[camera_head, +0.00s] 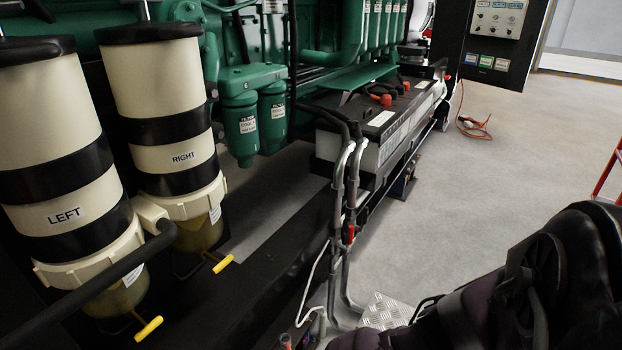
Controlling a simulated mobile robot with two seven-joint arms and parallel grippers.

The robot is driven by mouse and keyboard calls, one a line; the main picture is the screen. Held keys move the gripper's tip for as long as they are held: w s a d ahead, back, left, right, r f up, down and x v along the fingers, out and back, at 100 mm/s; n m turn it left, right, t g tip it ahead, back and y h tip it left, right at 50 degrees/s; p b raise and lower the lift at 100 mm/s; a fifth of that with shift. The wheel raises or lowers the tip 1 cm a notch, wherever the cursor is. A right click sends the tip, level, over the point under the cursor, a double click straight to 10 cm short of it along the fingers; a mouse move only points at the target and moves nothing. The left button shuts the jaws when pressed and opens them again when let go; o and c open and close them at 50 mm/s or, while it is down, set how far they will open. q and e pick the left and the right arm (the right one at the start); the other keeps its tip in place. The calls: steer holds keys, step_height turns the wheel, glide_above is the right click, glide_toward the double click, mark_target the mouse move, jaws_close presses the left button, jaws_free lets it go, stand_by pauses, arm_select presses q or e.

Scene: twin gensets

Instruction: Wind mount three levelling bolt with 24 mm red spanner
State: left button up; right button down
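Neither of my grippers shows. A dark arm of mine fills the lower right corner, and its gripper end cannot be made out. I cannot pick out a 24 mm red spanner. A small red piece (350,235) sits on the grey upright tubes (340,200), too small to identify.
Two cream canisters, marked LEFT (60,150) and RIGHT (160,90), with yellow handles stand at left. Batteries (390,125) sit along the base. A tread plate (385,310) lies at bottom centre. An orange cable (474,128) lies on the otherwise clear floor (530,150).

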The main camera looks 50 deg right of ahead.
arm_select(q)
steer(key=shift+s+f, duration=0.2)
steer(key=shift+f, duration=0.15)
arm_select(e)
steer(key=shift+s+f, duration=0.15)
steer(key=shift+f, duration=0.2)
arm_select(q)
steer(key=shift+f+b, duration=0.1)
steer(key=shift+b, duration=0.2)
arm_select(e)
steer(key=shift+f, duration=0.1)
